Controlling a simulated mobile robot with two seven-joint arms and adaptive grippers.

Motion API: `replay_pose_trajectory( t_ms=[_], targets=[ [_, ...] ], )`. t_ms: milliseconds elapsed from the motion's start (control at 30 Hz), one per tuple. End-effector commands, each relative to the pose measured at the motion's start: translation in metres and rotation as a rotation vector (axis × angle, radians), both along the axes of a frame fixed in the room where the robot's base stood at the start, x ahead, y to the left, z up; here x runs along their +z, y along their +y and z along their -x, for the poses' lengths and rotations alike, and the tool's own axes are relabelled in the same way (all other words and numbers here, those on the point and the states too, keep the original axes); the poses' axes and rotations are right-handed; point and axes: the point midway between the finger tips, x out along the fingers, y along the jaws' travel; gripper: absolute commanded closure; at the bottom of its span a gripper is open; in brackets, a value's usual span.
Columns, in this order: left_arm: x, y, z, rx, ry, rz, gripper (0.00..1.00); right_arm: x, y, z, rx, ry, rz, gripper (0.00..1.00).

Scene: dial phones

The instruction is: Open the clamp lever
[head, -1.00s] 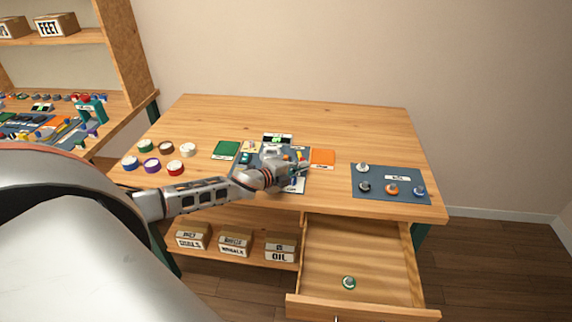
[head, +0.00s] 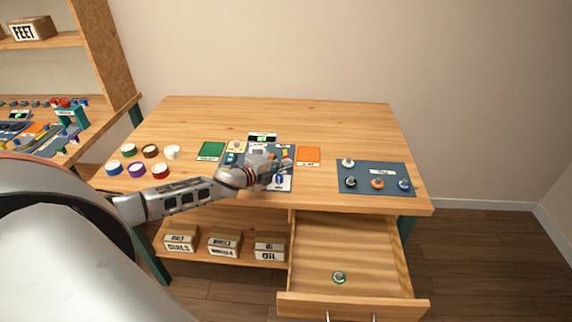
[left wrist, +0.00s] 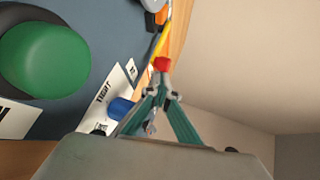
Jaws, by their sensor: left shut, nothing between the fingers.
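In the head view my left gripper (head: 283,165) is at the right part of the blue work mat (head: 291,149) on the table. In the left wrist view its teal fingers (left wrist: 162,88) are together, with nothing between them. A bar with a yellow shaft and a red tip (left wrist: 162,64), likely the clamp lever, reaches to just beyond the fingertips; I cannot tell whether they touch. It shows small in the head view (head: 285,154). A blue knob (left wrist: 120,108) lies left of the fingers by a "TIGHT" label (left wrist: 105,91). My right gripper is not in view.
A green round part (left wrist: 45,60) stands on the mat. A green pad (head: 211,151) and an orange pad (head: 309,156) flank it. A second mat with knobs (head: 372,169) lies right. The drawer (head: 340,255) below is open. The table's back is clear.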

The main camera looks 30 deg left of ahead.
Motion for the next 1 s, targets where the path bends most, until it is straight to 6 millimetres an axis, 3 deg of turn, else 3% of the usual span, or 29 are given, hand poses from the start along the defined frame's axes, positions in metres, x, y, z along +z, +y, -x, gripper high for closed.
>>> replay_pose_trajectory(
  t_ms=[33,267,700,1000],
  targets=[
    [0.002,0.011,-0.002,0.017,-0.003,-0.012,1.0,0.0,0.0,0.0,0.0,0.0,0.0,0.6],
    [0.005,0.015,0.007,0.02,-0.004,-0.015,1.0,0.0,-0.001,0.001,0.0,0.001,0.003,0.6],
    [0.023,0.015,0.071,0.004,0.001,-0.007,1.0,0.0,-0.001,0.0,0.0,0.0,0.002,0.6],
    [0.033,0.018,0.104,0.001,0.0,-0.004,1.0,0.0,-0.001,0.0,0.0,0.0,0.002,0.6]
  ],
)
